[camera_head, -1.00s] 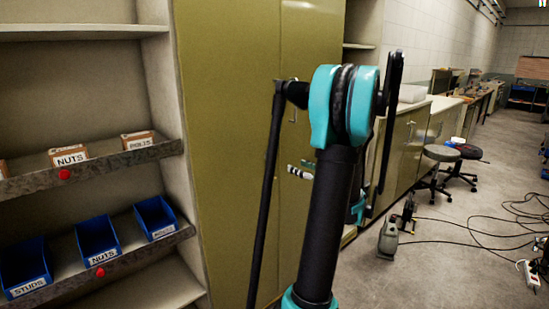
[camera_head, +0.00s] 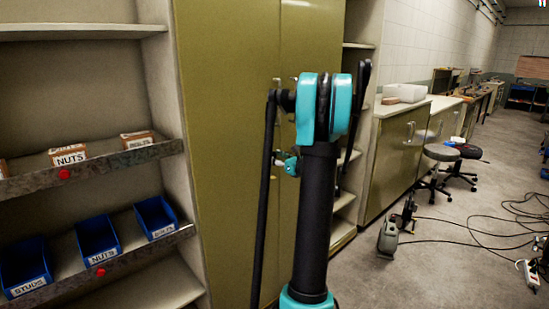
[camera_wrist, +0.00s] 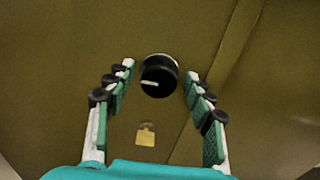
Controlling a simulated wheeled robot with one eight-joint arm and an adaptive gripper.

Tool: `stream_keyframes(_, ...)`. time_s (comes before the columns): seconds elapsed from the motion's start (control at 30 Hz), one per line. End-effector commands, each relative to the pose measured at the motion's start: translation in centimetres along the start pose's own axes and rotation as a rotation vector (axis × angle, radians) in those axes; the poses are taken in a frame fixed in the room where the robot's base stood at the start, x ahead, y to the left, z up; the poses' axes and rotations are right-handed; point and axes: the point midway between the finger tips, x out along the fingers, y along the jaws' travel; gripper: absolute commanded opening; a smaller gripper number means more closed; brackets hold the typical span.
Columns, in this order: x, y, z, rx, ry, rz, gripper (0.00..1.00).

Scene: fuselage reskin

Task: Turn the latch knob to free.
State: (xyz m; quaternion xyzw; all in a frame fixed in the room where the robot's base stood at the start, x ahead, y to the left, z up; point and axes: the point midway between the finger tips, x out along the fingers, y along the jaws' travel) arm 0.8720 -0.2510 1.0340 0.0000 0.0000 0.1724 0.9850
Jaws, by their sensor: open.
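The latch knob (camera_wrist: 158,76) is a round black knob with a pale pointer line, mounted on the olive cabinet door. In the wrist view it sits between and just beyond my open fingertips. My gripper (camera_wrist: 158,78) is open, with one finger on each side of the knob and gaps showing, so no contact is visible. The pointer lies nearly level in the wrist view. In the head view the olive cabinet (camera_head: 228,130) stands behind my arm, which hides the knob and most of my gripper.
A small brass padlock-like plate (camera_wrist: 145,135) is on the door below the knob. A door seam runs to the right of it. At left, shelves hold blue bins (camera_head: 97,240) and cardboard boxes (camera_head: 70,155). Cables (camera_head: 490,225) and stools (camera_head: 440,153) are on the floor at right.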

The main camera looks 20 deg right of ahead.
Motion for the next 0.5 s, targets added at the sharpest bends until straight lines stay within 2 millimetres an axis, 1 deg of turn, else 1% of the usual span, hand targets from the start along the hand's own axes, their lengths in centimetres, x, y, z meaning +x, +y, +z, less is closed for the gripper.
stream_keyframes(0.17,0.0,0.0,0.0,0.0,0.0,0.0,0.53)
stream_keyframes(0.2,0.0,0.0,0.0,0.0,0.0,0.0,0.51)
stream_keyframes(0.5,-0.02,0.01,-0.01,0.0,0.0,0.0,0.14)
